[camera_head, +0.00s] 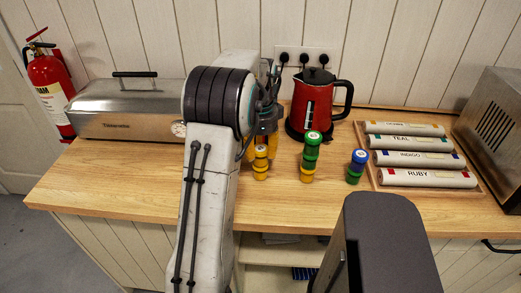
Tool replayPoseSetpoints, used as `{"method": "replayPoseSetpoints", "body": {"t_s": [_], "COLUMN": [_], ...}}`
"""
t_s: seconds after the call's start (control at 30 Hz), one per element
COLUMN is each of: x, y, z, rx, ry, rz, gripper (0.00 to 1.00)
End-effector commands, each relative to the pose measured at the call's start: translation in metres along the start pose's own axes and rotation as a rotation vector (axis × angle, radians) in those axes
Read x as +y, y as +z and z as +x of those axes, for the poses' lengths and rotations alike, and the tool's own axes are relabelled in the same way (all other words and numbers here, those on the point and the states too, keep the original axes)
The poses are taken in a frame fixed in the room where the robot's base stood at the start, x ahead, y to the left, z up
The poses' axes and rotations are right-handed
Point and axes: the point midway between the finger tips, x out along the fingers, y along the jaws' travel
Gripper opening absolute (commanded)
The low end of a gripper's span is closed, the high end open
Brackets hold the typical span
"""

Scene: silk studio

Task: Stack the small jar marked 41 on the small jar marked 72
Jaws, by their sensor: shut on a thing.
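My gripper (265,138) is behind my arm, over the left part of the counter, and is mostly hidden. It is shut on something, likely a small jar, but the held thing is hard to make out. A yellow small-jar column (261,167) with a pale marked top stands just below and in front of the gripper. To its right stands a taller column of green small jars (312,145) above a yellow one (307,173). Further right, a blue small jar (359,157) sits on a green one (354,175). The marks are too small to read, so I cannot tell 41 from 72.
A red kettle (313,100) stands behind the jars. A wooden tray (480,188) of labelled rolls lies at right, beside a metal appliance (495,130). A steel box (125,110) stands at left. The wooden counter (100,180) is clear at front left.

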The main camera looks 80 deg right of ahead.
Motion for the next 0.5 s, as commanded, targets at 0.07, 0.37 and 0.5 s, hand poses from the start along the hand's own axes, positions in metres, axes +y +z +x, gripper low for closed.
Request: {"method": "replayPoseSetpoints", "body": {"t_s": [0.07, 0.37, 0.5], "x": [0.0000, -0.0001, -0.0001], "y": [0.0000, 0.0000, 0.0000], "z": [0.0021, 0.0019, 0.0019], "rx": [0.000, 0.000, 0.000], "ry": [0.000, 0.000, 0.000], "rz": [0.000, 0.000, 0.000], "gripper": [0.07, 0.64, 0.67]}}
